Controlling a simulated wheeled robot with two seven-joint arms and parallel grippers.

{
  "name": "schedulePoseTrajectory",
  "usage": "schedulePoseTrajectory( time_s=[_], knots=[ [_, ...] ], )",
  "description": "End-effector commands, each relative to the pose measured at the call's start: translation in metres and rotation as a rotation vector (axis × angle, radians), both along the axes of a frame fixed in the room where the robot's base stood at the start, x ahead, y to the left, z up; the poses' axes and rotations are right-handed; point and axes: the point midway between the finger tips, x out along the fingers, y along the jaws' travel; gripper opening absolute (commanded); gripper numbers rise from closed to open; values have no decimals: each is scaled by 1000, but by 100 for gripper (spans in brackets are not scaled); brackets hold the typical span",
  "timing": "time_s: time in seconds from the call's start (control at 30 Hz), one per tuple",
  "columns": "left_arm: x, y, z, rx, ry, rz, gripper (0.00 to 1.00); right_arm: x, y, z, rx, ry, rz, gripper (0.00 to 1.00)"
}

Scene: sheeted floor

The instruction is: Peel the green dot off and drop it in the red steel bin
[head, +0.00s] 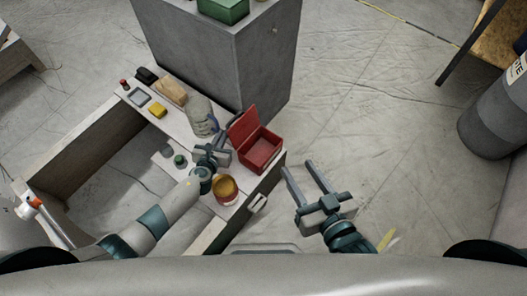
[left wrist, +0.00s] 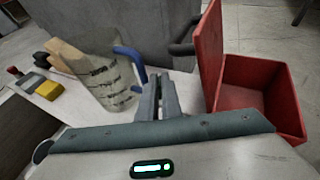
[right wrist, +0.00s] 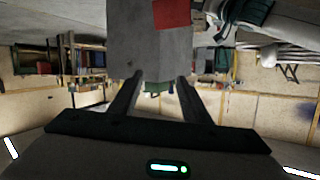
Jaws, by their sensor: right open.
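The red steel bin (head: 262,153) stands with its lid up at the right end of the bench; it also shows in the left wrist view (left wrist: 262,85). A small dark green round thing (head: 180,160) sits on a pale surface left of my left gripper; I cannot tell whether it is the green dot. My left gripper (head: 217,143) is just left of the bin, its fingers close together in the left wrist view (left wrist: 160,78), with nothing visible between them. My right gripper (head: 298,165) is open and empty, right of the bin, clear of the bench.
A grey patterned jug (head: 200,115) with a blue handle stands behind my left gripper. A round tub with an orange-brown top (head: 226,188) is near the bench's front. A yellow block (head: 157,110) and a wooden block (head: 172,90) lie left. A grey cabinet (head: 225,55) stands behind.

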Motion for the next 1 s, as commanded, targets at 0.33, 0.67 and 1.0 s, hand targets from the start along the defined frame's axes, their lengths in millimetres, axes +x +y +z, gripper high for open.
schedulePoseTrajectory(
  time_s=[0.33,0.67,1.0],
  knots=[
    [0,0,0,0,0,0,0,0,0,0,0,0,0,43],
    [-1,3,0,1,0,2,0,0,0,-2,-2,4,0,43],
    [-1,48,17,1,-1,49,0,4,-4,-42,-44,83,-4,43]
  ],
)
